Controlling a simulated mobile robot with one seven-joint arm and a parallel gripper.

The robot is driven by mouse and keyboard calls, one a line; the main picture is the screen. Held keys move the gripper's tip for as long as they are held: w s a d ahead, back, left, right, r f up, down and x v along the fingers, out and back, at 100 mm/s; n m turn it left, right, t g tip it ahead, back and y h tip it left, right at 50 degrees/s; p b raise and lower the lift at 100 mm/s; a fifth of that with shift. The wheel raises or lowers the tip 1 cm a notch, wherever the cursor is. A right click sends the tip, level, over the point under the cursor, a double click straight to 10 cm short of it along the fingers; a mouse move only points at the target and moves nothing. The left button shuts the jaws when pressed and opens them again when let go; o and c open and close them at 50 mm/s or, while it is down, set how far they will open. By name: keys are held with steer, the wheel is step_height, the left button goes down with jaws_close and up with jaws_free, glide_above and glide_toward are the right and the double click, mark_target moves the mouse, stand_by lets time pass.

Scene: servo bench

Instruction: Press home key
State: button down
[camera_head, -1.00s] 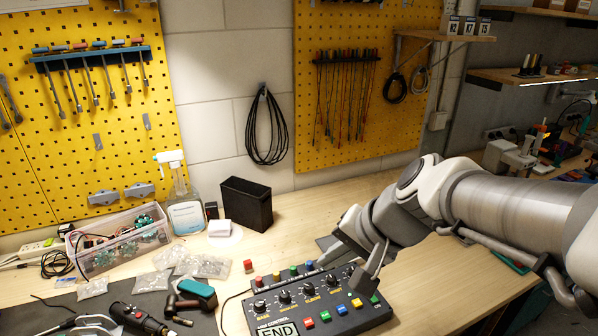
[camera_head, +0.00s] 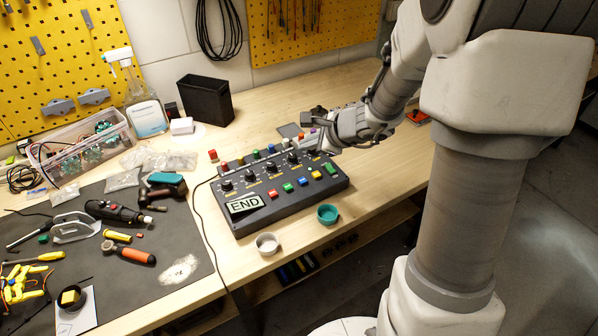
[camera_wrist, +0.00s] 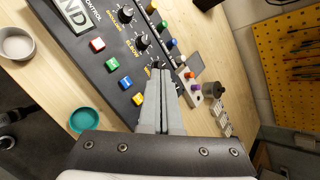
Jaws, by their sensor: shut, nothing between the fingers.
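The dark control box (camera_head: 250,215) lies on the bench, with a screen reading END (camera_head: 244,204). Its front row has red (camera_head: 271,193), green (camera_head: 288,187), blue (camera_head: 302,182), yellow (camera_head: 316,174) and another green key (camera_head: 330,168). The key labels are too small to read, so I cannot tell which is home. My gripper (camera_wrist: 157,72) is shut and empty over the right part of the box, its tips near a black knob in the wrist view. The yellow key (camera_wrist: 138,99) shows left of the fingers. The far green key is hidden there. I cannot tell whether the tips touch anything.
Tools lie on the dark mat (camera_head: 120,270) at left. A black bin (camera_head: 205,100) stands behind.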

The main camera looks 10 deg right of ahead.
steer(key=shift+f, duration=0.1)
stand_by(0.3)
steer(key=b, duration=0.6)
glide_above(302, 181)
steer(key=d, duration=0.1)
steer(key=f, duration=0.7)
steer(key=shift+s, duration=0.3)
steer(key=shift+f+b, duration=0.8)
steer(key=shift+b, duration=0.15)
steer(key=shift+f, duration=0.15)
steer(key=shift+f+b, duration=0.3)
steer(key=shift+b, duration=0.35)
steer(key=shift+f+b, duration=0.45)
steer(key=shift+b, duration=0.1)
stand_by(0.5)
steer(key=shift+r, duration=0.1)
steer(key=shift+r+p, duration=0.65)
steer(key=shift+r, duration=0.15)
steer(key=shift+r, duration=0.15)
